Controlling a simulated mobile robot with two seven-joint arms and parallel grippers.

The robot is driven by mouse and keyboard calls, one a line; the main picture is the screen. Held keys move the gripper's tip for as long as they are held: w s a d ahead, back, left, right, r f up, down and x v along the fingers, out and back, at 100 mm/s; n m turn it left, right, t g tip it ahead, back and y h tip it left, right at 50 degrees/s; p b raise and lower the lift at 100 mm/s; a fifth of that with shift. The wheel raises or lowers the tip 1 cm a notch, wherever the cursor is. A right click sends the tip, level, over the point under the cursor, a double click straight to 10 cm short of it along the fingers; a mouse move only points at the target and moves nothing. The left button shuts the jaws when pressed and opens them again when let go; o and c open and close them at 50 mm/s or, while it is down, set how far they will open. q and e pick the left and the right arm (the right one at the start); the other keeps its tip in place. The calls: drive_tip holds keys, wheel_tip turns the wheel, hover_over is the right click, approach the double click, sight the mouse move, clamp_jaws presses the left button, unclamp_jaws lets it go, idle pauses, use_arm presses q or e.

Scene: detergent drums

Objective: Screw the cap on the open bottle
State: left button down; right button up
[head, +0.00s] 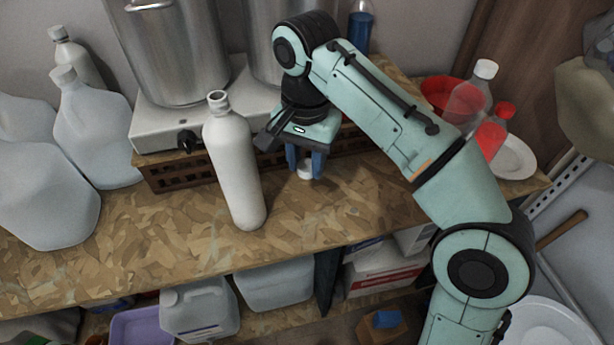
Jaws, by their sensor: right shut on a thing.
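The open bottle (232,165) is tall and white, with a bare neck at its top. It stands upright near the front edge of the particle-board shelf. My right gripper (306,170) points down just to the right of the bottle, apart from it. Its blue fingers are shut on a small white cap (305,169), low near the shelf surface. I cannot tell whether the cap touches the shelf. My left gripper does not show.
Behind the bottle is a white hot plate (160,130) with steel pots (175,55), on a brown slatted crate (170,178). Translucent jugs (95,130) crowd the left. A red bowl (450,95), clear bottles (470,100) and a white plate (515,158) stand right. The front shelf is clear.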

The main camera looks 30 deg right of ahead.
sight(307, 166)
wheel_tip(307, 166, up, 5)
drive_tip(key=shift+f+p, duration=0.1)
drive_tip(key=shift+p, duration=0.75)
